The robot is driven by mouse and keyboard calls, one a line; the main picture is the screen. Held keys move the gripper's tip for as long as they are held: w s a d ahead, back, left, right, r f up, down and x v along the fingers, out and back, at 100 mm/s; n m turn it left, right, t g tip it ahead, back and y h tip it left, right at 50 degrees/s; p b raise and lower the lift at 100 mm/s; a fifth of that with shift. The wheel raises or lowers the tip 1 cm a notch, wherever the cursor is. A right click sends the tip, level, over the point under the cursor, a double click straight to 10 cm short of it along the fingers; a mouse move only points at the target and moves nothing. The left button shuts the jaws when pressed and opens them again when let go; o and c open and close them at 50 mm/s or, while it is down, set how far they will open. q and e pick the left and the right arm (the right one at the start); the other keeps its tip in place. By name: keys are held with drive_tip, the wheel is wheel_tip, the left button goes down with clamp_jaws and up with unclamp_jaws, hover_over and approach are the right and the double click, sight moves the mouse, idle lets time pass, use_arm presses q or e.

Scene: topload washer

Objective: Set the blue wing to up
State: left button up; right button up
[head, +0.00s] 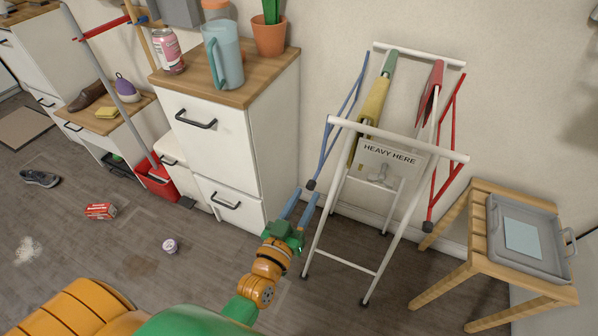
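A white folding drying rack (398,137) stands upright near the wall. Its blue wing (340,123) hangs down along the left side, with a dark cap at its low end. The red wing (447,150) hangs down on the right side. My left gripper (305,197) is just below the blue wing's low end. Its two blue fingers are apart with nothing between them. I cannot tell whether it touches the wing. My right gripper is not in view.
A sign (390,155) and cloths, one yellow (374,103), hang on the rack. A white cabinet (215,148) with a jug (228,58) and plant pot (270,36) stands left. A wooden stool (484,238) with a grey tray (497,245) stands right. Small items lie on the left floor.

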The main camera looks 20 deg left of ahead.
use_arm(q)
drive_tip(key=w+d, duration=0.1)
drive_tip(key=w, duration=0.6)
drive_tip(key=shift+w, duration=0.3)
drive_tip(key=shift+f, duration=0.1)
clamp_jaws()
idle(0.8)
